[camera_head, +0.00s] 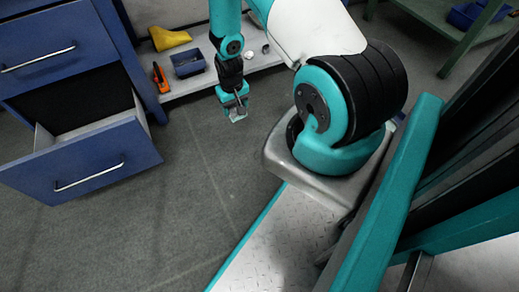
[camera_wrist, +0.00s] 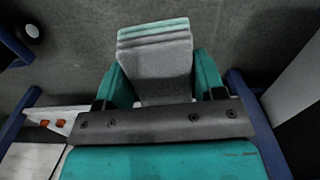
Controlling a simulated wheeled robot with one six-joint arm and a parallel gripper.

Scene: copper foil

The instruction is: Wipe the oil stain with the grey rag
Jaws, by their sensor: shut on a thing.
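My gripper (camera_wrist: 160,85) is shut on the grey rag (camera_wrist: 158,68), which sticks out past the teal fingers in the wrist view. The rag looks folded in layers, with a pale teal tint at its far edge. In the head view my gripper (camera_head: 236,106) hangs in front of the low shelf, and the rag (camera_head: 238,115) shows small at its tip, above the grey floor. I cannot make out the oil stain in either view.
A blue drawer unit (camera_head: 60,60) stands at the left with its lower drawer (camera_head: 90,165) pulled open. The low shelf (camera_head: 205,84) holds a yellow object (camera_head: 168,38), an orange tool (camera_head: 160,78) and a blue bin (camera_head: 188,63). The floor (camera_head: 170,200) in front is clear.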

